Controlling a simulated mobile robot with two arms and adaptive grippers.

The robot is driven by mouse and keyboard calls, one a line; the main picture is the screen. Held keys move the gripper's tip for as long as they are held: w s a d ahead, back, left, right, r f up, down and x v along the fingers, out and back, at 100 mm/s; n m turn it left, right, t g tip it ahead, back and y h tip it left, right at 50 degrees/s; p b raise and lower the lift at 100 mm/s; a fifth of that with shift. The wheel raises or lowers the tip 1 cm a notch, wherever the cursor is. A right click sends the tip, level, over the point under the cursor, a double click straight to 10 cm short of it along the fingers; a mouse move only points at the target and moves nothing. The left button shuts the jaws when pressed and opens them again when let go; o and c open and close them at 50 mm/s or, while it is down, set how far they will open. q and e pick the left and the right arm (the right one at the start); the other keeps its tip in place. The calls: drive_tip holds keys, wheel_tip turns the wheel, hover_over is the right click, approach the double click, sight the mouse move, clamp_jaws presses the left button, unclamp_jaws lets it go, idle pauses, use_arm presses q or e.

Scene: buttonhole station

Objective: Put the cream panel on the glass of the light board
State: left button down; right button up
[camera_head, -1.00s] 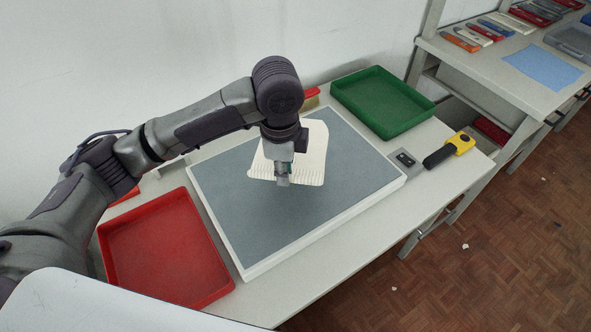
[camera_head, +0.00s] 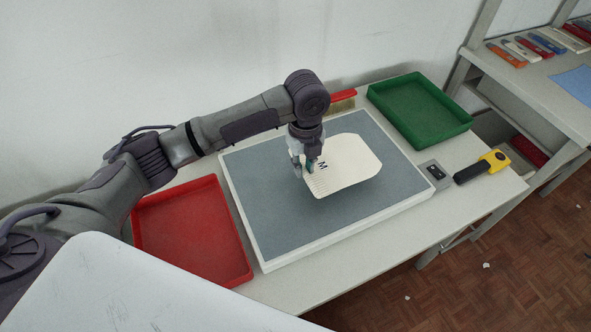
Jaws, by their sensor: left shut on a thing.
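My left gripper (camera_head: 308,172) is shut on the panel's left edge and points down. It hides a little of that edge. The light board has a white frame and lies on the table. My right gripper is not in view.
A red tray (camera_head: 245,270) stands left of the board and a green tray (camera_head: 462,128) behind right. A small switch box (camera_head: 434,172) and a yellow-black handheld tool (camera_head: 484,166) lie right of the board. A red-backed brush (camera_head: 342,98) is behind it.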

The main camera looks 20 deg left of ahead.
sight(293, 182)
use_arm(q)
drive_tip(key=a+f, duration=0.1)
drive_tip(key=a, duration=0.2)
drive_tip(key=shift+w+f, duration=0.35)
drive_tip(key=shift+f, duration=0.05)
drive_tip(key=shift+f+p, duration=0.65)
drive_tip(key=shift+f, duration=1.4)
drive_tip(key=c, duration=1.1)
unclamp_jaws()
drive_tip(key=shift+f, duration=0.1)
wheel_tip(293, 182, up, 12)
drive_tip(key=b, duration=0.1)
